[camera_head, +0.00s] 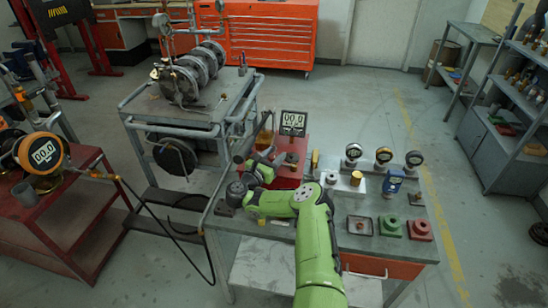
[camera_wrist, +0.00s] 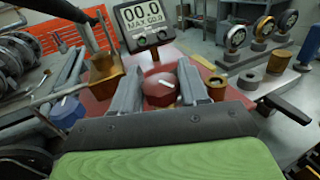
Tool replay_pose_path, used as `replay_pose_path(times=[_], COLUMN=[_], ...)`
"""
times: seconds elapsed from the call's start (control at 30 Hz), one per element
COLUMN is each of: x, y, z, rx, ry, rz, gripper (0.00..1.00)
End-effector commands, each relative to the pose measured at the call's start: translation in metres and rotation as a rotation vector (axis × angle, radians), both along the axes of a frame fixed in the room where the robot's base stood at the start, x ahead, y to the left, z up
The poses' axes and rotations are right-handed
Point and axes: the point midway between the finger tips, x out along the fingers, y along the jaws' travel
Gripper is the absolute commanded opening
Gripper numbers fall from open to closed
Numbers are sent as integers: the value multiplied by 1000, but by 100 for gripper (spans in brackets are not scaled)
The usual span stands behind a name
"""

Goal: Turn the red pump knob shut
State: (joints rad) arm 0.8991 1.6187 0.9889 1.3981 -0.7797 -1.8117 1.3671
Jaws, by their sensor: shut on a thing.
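The red knob (camera_wrist: 158,92) with a pale bar mark on its top sits between the two grey fingers of my gripper (camera_wrist: 157,78) in the wrist view. The fingers stand on either side of the knob and are shut on it. The knob's lower part is hidden by my gripper's body. A red pump base (camera_head: 292,148) lies around it on the bench. A digital gauge (camera_wrist: 145,20) stands behind the knob and reads 00.0; it also shows in the head view (camera_head: 293,123). In the head view my arm hides the knob.
An amber container (camera_wrist: 105,72) stands left of the fingers, and a brass fitting (camera_wrist: 216,88) stands close on their right. Several round gauges (camera_head: 384,155) and loose parts stand on the bench's right side. A grey cart (camera_head: 180,116) stands behind left.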

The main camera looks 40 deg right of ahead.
Motion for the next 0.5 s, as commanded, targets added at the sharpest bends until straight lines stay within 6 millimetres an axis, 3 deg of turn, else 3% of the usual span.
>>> replay_pose_path(times=[0.5], x=[0], y=[0], z=[1], rx=[-1], ry=[-1], rz=[-30], gripper=[13])
